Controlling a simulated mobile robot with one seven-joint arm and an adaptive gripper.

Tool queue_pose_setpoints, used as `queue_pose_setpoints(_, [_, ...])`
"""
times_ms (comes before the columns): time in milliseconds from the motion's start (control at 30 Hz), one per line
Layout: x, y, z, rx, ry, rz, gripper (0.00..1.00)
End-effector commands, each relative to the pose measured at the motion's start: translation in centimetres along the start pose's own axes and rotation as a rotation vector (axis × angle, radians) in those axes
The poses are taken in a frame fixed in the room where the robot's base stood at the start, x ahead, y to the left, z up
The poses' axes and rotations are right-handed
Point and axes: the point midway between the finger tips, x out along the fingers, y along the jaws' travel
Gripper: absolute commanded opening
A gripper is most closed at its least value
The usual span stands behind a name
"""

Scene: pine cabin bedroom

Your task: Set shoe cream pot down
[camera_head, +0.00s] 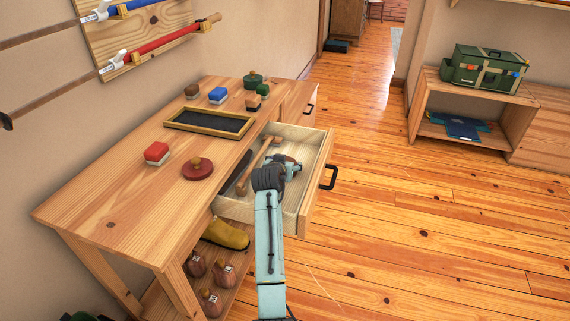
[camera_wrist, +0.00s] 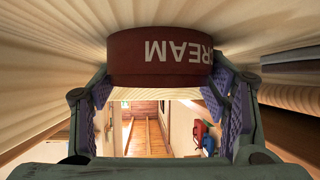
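The shoe cream pot (camera_wrist: 160,58), dark red with white letters upside down in the wrist view, sits between the two purple-padded fingers of my gripper (camera_wrist: 161,85). The pads meet its sides, so my gripper looks shut on it. Pale wood lies right against the pot's far side in this view; I cannot tell if they touch. In the head view my gripper (camera_head: 288,166) is down inside the open drawer (camera_head: 311,146), and the pot is mostly hidden by the arm. A wooden-handled tool (camera_head: 258,165) lies in the drawer, left of my gripper.
The drawer front (camera_head: 318,185) stands out to the right. Floor beyond is clear.

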Motion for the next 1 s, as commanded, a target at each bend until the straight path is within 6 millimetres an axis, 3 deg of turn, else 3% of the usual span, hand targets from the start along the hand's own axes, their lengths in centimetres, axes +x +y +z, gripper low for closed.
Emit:
queue_pose_setpoints(267, [0.0,0.0,0.0,0.000,-0.001,0.000,0.87])
queue_pose_setpoints(633, [-0.3,0.0,-0.2,0.000,0.000,0.000,0.87])
queue_pose_setpoints(1000, [-5.9,-0.1,-0.1,0.000,0.002,-0.001,0.87])
